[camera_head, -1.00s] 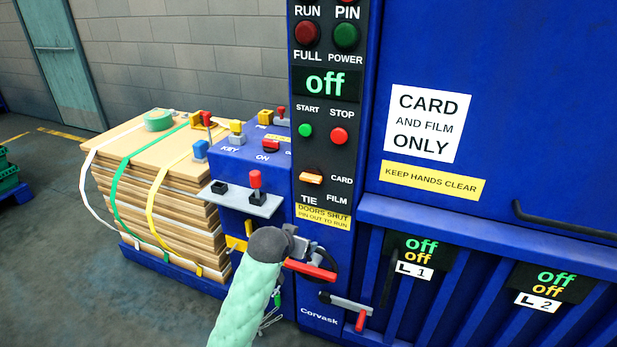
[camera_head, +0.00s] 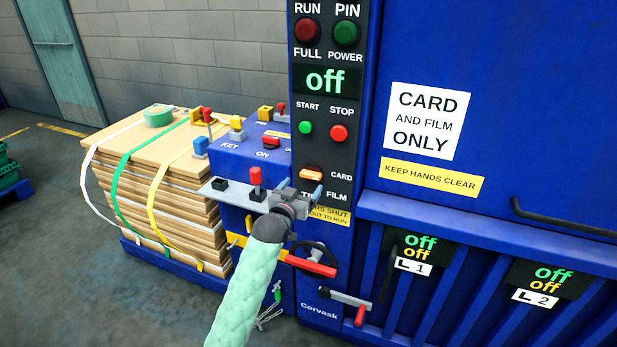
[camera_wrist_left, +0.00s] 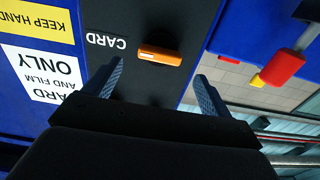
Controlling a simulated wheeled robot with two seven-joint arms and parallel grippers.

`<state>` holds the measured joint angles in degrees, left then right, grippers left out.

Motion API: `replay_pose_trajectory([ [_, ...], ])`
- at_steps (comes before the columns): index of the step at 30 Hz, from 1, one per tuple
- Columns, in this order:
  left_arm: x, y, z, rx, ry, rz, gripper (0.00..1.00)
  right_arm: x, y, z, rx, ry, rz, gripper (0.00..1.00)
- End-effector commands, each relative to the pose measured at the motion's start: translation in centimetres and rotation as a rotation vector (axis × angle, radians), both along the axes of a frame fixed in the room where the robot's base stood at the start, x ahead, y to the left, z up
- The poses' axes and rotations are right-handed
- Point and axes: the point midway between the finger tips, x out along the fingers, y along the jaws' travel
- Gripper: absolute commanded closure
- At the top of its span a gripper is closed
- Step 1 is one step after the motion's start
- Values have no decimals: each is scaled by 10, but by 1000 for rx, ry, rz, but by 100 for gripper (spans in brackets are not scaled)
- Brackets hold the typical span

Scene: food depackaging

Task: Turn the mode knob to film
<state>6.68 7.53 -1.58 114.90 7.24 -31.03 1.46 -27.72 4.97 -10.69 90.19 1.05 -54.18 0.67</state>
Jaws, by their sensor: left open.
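The mode knob (camera_head: 311,174) is an orange bar on the dark control panel, lying roughly level with its end toward the CARD label (camera_head: 341,175). The FILM label (camera_head: 336,196) sits below CARD, and the TIE label is partly hidden by my gripper. My left gripper (camera_head: 301,187) is open just below the knob in the head view. In the left wrist view the knob (camera_wrist_left: 161,55) lies beyond and between the two spread fingers (camera_wrist_left: 156,85), apparently not touched. My right gripper is not in view.
A metal shelf with a red-topped lever (camera_head: 255,178) juts out left of my gripper. A red-handled wheel (camera_head: 311,266) and a red-gripped crank (camera_head: 360,317) are below. START (camera_head: 306,127) and STOP (camera_head: 339,134) buttons are above. Strapped cardboard (camera_head: 160,200) stands left.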

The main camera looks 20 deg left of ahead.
Motion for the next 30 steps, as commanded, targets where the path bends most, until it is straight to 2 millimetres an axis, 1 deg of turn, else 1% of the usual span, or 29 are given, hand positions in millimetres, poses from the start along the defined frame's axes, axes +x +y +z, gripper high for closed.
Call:
replay_pose_trajectory([
  [1, 8, -1, 4, -1, 1, 0, 16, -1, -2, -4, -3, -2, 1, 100],
  [6, 32, -3, 3, -1, 1, 0, 16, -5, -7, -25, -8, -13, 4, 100],
  [12, 51, -4, 2, -1, 1, 0, 16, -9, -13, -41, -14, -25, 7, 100],
  [17, 57, -5, 0, -1, 2, -1, 16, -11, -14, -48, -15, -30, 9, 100],
  [24, 58, -5, 0, 0, 2, -1, 16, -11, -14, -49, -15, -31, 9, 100],
  [25, 58, -5, 0, 0, 2, -1, 18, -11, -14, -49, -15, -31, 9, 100],
  [26, 58, -5, 0, 0, 2, -1, 24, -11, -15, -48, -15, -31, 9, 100],
  [30, 57, -5, 0, 0, 2, 0, 52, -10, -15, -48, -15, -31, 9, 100],
])
